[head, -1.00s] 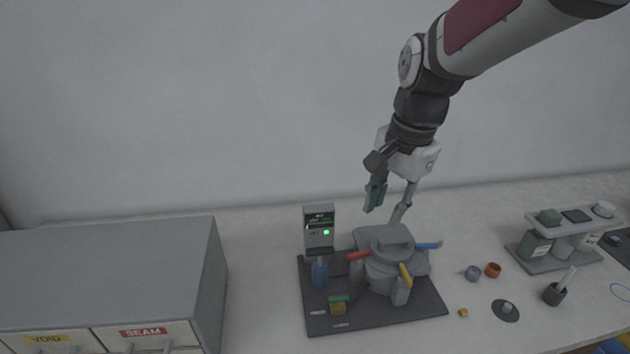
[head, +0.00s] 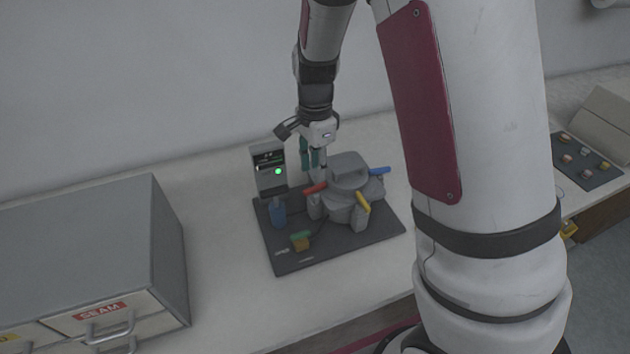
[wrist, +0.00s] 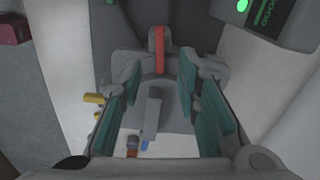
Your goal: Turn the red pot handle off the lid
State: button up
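The red handle (head: 315,188) sticks out to the left from the lid of the grey pot (head: 343,209) in the head view. In the wrist view the red handle (wrist: 160,50) stands at the top middle, lined up between the two fingers. My gripper (head: 313,160) is just behind and above the red handle, pointing down. In the wrist view my gripper (wrist: 159,76) is open, with a teal-padded finger on each side and nothing clasped. I cannot tell whether a finger touches the pot. The grey lid bar (wrist: 152,115) shows between the fingers.
A blue handle (head: 379,171) and a yellow handle (head: 363,202) also sit on the pot. A grey post with a green light (head: 269,170) stands close left of my gripper.

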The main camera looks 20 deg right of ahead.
aim_at(315, 187)
jog(key=shift+f, duration=2.8)
jog(key=shift+c, duration=0.6)
grip_shut()
